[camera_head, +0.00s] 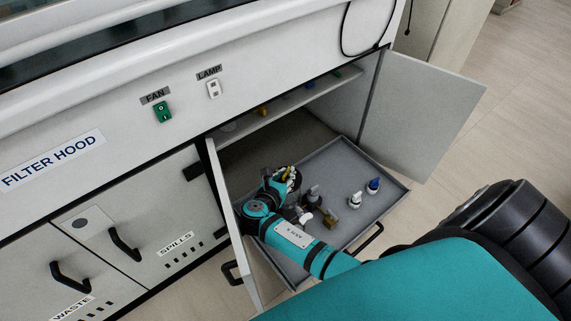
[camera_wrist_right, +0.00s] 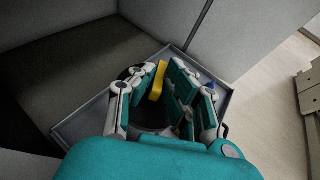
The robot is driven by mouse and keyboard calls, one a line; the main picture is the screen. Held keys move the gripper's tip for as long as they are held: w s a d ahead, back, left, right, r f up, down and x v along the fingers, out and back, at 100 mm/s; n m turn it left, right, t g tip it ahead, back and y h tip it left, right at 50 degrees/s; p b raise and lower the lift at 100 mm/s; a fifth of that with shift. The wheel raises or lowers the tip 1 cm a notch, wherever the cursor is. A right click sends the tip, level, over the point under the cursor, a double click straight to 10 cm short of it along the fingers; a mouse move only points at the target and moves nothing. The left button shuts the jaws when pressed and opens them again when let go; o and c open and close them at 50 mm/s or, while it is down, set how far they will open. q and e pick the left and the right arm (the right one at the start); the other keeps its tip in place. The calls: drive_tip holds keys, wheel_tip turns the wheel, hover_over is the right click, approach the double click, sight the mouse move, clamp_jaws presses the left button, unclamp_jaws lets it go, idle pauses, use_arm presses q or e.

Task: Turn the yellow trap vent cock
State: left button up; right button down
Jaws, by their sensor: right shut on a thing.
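The yellow trap vent cock (camera_head: 289,174) shows as a small yellow strip at my right gripper, over the left part of a pulled-out grey tray (camera_head: 345,157). In the right wrist view the yellow cock (camera_wrist_right: 158,80) is an upright lever between the finger pads. My right gripper (camera_head: 283,180) is shut on it; the fingers also show in the right wrist view (camera_wrist_right: 163,84). A round dark body lies below the cock, partly hidden by the fingers. My left gripper is not in view.
A blue-topped fitting (camera_head: 373,186), a white-and-black fitting (camera_head: 355,199) and a brass-coloured piece (camera_head: 327,224) stand on the tray. Open cabinet doors flank it, the right one (camera_head: 420,112) swung wide. A shelf (camera_head: 290,108) with small coloured knobs lies above.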

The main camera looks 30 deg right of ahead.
sight(285, 175)
drive_tip(key=c, duration=1.4)
unclamp_jaws()
wheel_tip(285, 175, up, 10)
drive_tip(key=shift+a+r, duration=0.1)
